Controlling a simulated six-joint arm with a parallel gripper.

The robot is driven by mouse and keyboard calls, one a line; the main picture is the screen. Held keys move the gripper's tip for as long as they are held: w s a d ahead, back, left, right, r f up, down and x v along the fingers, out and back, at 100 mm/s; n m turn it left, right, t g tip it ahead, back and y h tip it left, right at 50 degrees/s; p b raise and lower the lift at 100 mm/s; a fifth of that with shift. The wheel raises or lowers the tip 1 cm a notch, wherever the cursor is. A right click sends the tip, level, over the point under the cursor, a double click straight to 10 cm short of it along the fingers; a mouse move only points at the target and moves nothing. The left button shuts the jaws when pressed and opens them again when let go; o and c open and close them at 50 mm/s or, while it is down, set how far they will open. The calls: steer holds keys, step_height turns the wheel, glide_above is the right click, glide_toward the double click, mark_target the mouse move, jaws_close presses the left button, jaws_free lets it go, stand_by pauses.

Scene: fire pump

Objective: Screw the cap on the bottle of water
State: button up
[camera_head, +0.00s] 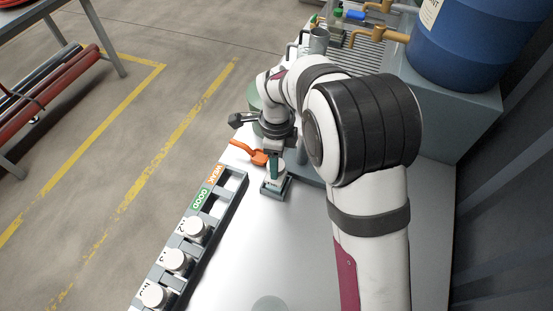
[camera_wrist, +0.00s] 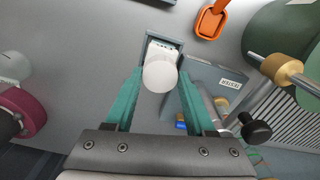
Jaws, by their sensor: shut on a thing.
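A white round cap (camera_wrist: 160,76) sits between the teal fingertips of my gripper (camera_wrist: 159,82) in the wrist view. My gripper is shut on it. The bottle (camera_wrist: 163,50) is below, with part of its white, labelled side showing past the cap, in a square grey holder (camera_wrist: 176,42). The cap hides the bottle's mouth, so I cannot tell how the threads meet. In the head view, my gripper (camera_head: 274,166) points down over the holder (camera_head: 276,190) on the white bench, and the fingers hide the cap.
An orange-handled tool (camera_head: 250,152) lies left of the holder. A rack (camera_head: 206,240) with several white-capped bottles (camera_head: 194,229) and green and orange labels runs along the bench edge. A blue barrel (camera_head: 455,45), brass taps (camera_head: 395,36) and a drain grille stand behind. Bare bench lies right of the rack.

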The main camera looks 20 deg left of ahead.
steer(key=shift+f, duration=1.2)
stand_by(1.6)
steer(key=m, duration=0.7)
steer(key=shift+m, duration=1.1)
steer(key=m, duration=0.4)
steer(key=shift+m, duration=0.3)
steer(key=o, duration=1.5)
